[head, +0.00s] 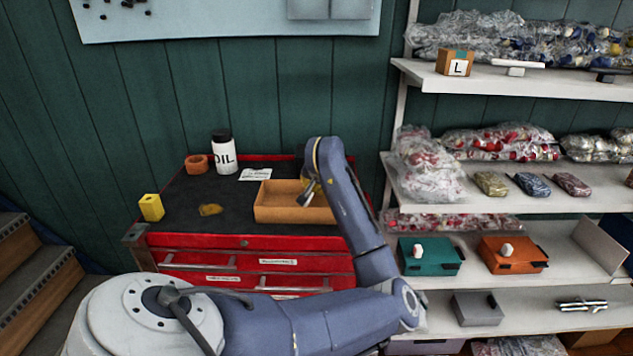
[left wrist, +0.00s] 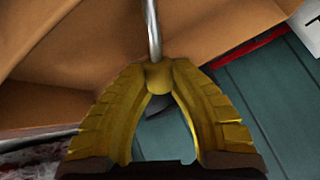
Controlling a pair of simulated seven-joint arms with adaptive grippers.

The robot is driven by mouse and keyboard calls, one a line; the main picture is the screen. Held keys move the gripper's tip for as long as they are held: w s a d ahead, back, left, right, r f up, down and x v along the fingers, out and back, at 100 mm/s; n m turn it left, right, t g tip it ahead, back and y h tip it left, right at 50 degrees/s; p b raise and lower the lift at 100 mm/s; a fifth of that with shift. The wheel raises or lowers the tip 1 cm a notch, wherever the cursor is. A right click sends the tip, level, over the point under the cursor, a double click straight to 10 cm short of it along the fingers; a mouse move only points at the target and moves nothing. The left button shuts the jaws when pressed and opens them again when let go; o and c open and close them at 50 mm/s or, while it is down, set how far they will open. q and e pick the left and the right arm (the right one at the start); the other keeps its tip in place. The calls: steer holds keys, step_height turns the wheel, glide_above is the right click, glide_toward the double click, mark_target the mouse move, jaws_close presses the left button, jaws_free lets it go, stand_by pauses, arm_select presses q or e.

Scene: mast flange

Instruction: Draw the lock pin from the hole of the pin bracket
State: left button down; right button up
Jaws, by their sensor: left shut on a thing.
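My left gripper (head: 309,187) is over the tan open tray (head: 293,214) on the red tool cabinet. In the left wrist view, its yellow fingers (left wrist: 158,76) are shut at the tips on the yellowish head of the lock pin. The pin's shiny steel shaft (left wrist: 152,28) runs out past the top of that view. In the head view the pin (head: 306,197) is a small grey piece below the fingers. No bracket shows around the visible shaft. A yellow block (head: 151,207), perhaps the pin bracket, stands at the cabinet's left front. My right gripper is out of view.
A white oil bottle (head: 222,155), an orange ring (head: 196,164) and a white label card (head: 255,174) are at the back of the cabinet top. A small brownish-yellow piece (head: 210,210) lies left of the tray. Loaded shelves (head: 470,225) stand at the right.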

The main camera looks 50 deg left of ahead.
arm_select(q)
steer(key=shift+f, duration=0.1)
stand_by(0.3)
steer(key=c, duration=1.2)
jaws_free()
steer(key=shift+o, duration=0.2)
steer(key=v, duration=1.2)
